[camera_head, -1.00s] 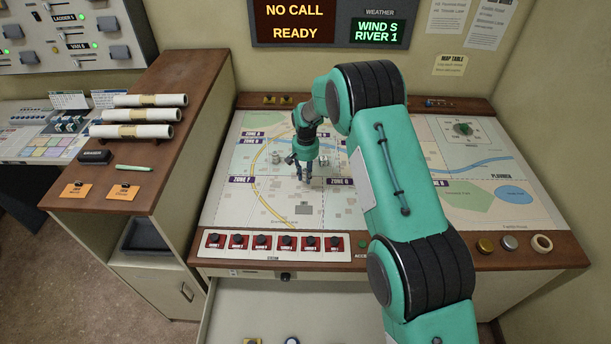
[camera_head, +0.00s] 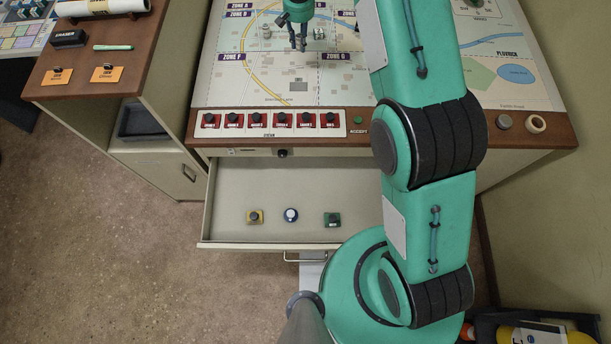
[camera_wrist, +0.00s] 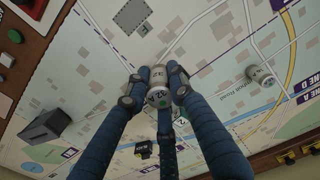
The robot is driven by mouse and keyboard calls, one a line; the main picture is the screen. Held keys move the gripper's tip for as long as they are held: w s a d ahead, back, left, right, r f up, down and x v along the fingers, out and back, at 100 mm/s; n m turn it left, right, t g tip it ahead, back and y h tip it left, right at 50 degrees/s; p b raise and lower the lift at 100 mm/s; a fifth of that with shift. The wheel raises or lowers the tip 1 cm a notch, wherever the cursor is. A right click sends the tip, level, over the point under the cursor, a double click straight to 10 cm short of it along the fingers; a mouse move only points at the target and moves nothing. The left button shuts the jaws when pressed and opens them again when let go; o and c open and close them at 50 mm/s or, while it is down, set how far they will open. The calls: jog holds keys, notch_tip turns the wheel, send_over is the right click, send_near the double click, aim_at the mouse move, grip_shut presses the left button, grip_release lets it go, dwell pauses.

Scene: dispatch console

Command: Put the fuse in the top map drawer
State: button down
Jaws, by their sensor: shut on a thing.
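My gripper (camera_head: 299,46) is over the map table, near the zone F and zone G labels. In the wrist view my gripper (camera_wrist: 158,88) is shut on the fuse (camera_wrist: 159,92), a small pale cylinder with a dark "32" marking. The fingers cover its sides, and I cannot make it out clearly in the head view. The top map drawer (camera_head: 320,184) is pulled open below the table front. A yellow, a blue and a green item lie near its front, with bare floor behind them.
A similar pale cylinder (camera_wrist: 261,75) stands on the map, also in the head view (camera_head: 266,31). A dark grey block (camera_wrist: 45,124) stands on the map too. A strip of red switches (camera_head: 270,122) runs along the table edge above the drawer. My arm covers the table's right-middle.

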jog(key=s+d+r+b, duration=0.2)
jog(key=s, duration=0.9)
jog(key=s+d+r+b, duration=0.1)
jog(key=s+r, duration=0.1)
jog(key=s, duration=0.8)
jog(key=n+b, duration=0.1)
jog(key=b, duration=0.2)
send_over(324, 200)
notch_tip(324, 200, down, 32)
jog(key=shift+r, duration=0.2)
jog(key=shift+d+f, duration=0.1)
jog(key=shift+f+b, duration=0.75)
jog(key=shift+f, duration=2.25)
jog(key=shift+f+b, duration=0.45)
jog(key=shift+f, duration=1.45)
jog(key=shift+f, duration=0.15)
